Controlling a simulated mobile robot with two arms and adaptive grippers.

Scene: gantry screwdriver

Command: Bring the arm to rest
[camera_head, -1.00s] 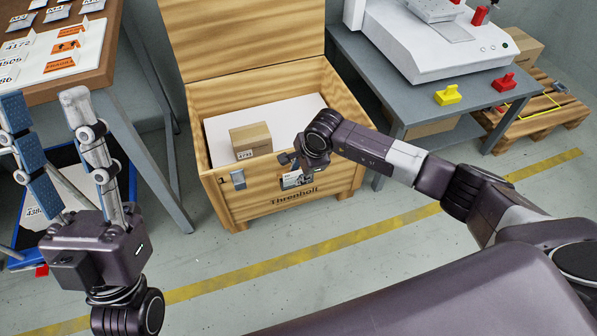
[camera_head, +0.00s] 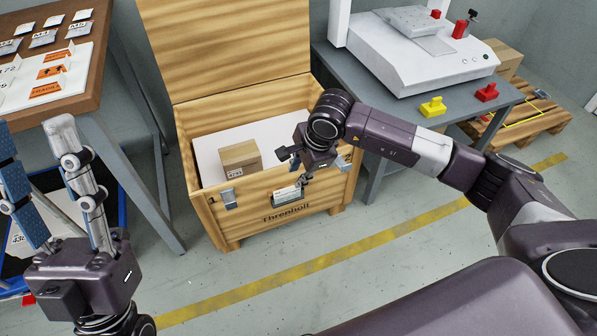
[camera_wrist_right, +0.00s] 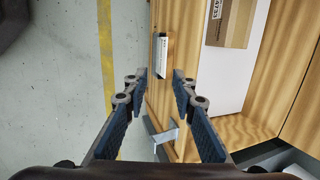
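My right gripper (camera_head: 285,170) is over the front wall of a wooden crate (camera_head: 235,205), fingers partly hidden by its own body. In the right wrist view, its two fingers (camera_wrist_right: 161,82) stand apart with nothing gripped, above the crate's front edge, latch and white label. I cannot tell whether it touches the crate. My left gripper (camera_head: 35,135) is at the left edge of the head view, its two fingers pointing up, wide apart and empty.
The crate's lid (camera_head: 230,50) stands open; a small cardboard box (camera_head: 240,160) sits inside on a white surface. A grey bench (camera_head: 385,110) with a white machine (camera_head: 415,55) is at right, a brown table (camera_head: 95,85) at left.

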